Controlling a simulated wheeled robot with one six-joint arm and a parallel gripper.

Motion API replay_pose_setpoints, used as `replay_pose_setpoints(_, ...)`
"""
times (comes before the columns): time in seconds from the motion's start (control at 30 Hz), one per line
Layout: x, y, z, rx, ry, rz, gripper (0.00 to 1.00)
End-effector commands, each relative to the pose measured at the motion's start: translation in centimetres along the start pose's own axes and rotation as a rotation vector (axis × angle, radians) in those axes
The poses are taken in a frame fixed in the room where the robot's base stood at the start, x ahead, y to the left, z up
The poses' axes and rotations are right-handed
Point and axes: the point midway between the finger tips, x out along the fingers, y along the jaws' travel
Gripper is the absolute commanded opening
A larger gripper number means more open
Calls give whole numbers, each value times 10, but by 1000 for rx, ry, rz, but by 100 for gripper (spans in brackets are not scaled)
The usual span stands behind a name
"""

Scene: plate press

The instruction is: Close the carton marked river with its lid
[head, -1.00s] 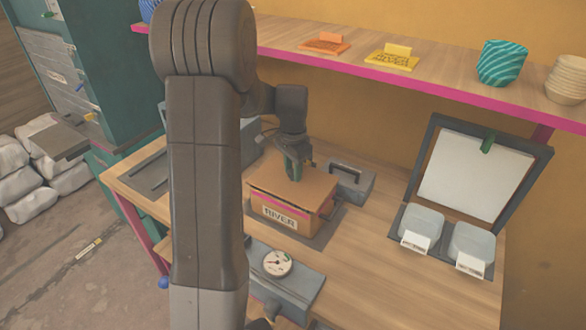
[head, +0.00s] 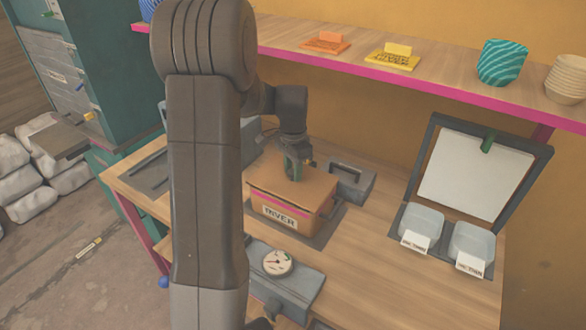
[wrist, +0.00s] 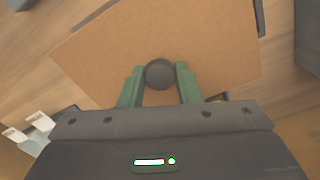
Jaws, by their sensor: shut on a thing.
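The carton (head: 285,222) is a brown box with a pink stripe and a front label that reads as RIVER. It sits on a dark mat on the bench. Its lid (head: 312,188), a flat brown board, lies over the carton's top, close to the rim; I cannot tell whether it is fully seated. My gripper (head: 294,177) points down at the lid's middle. In the wrist view, the green fingers of my gripper (wrist: 160,80) are shut on the lid's round dark knob (wrist: 160,73). The lid (wrist: 200,45) hides the carton's inside.
A grey block with a handle (head: 351,183) stands close behind right of the carton. A grey gauge unit (head: 300,292) is in front. Two clear tubs (head: 422,224) and a framed white board (head: 475,175) are at right. The shelf (head: 450,75) runs above the back.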

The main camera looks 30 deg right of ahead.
Motion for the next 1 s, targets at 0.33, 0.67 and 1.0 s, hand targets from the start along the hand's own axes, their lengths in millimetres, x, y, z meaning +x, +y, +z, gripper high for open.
replay_pose_setpoints(0.33,5,0,0,0,0,0,7)
replay_pose_setpoints(0.67,8,0,0,0,0,0,7)
replay_pose_setpoints(1.0,8,0,0,0,0,0,7)
